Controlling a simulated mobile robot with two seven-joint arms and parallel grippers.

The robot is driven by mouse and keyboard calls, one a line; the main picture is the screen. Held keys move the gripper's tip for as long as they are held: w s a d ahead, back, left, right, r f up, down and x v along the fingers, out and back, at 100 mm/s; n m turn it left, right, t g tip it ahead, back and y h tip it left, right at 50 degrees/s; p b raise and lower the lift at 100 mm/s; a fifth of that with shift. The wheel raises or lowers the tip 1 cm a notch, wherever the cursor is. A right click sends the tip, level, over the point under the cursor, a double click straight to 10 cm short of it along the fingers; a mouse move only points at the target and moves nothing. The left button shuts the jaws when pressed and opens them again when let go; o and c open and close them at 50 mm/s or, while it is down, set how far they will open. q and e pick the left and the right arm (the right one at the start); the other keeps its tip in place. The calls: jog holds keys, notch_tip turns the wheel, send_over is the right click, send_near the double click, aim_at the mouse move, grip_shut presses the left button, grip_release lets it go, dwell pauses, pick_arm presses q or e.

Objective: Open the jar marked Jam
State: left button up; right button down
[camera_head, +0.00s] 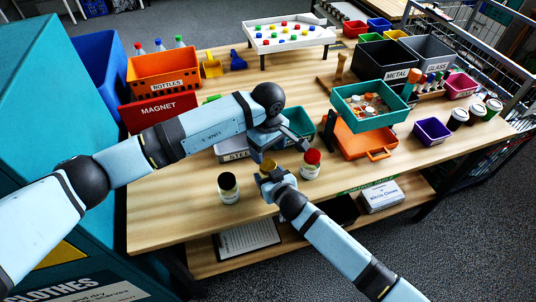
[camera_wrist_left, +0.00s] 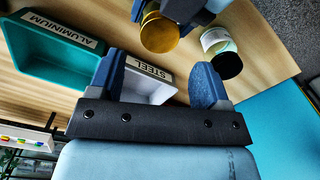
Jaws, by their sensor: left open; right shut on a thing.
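A gold-lidded jar (camera_head: 266,166) is in my right gripper (camera_head: 270,176), above the front of the table. Its gold lid (camera_wrist_left: 159,33) faces my left gripper in the left wrist view; most of its body is hidden and no label can be read. My left gripper (camera_head: 280,144) is open just above it, with the lid beyond and apart from its fingers (camera_wrist_left: 158,80). A black-lidded jar (camera_head: 228,188) stands at the front left and also shows in the left wrist view (camera_wrist_left: 222,52). A red-lidded jar (camera_head: 311,164) stands right of the grippers. I cannot tell which is marked Jam.
A grey STEEL bin (camera_head: 229,156) and a teal ALUMINIUM bin (camera_wrist_left: 52,52) lie close behind the grippers. An orange crate (camera_head: 367,142) and a raised teal tray (camera_head: 343,99) stand to the right.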

aim_at(268, 164)
pick_arm(q)
jog(key=shift+r, duration=0.8)
jog(key=shift+f, duration=3.8)
jog(key=shift+c, duration=0.2)
jog(key=c, duration=0.9)
jog(key=o, duration=1)
jog(key=shift+r, duration=2.25)
pick_arm(e)
jog(key=shift+c, duration=1)
grip_release()
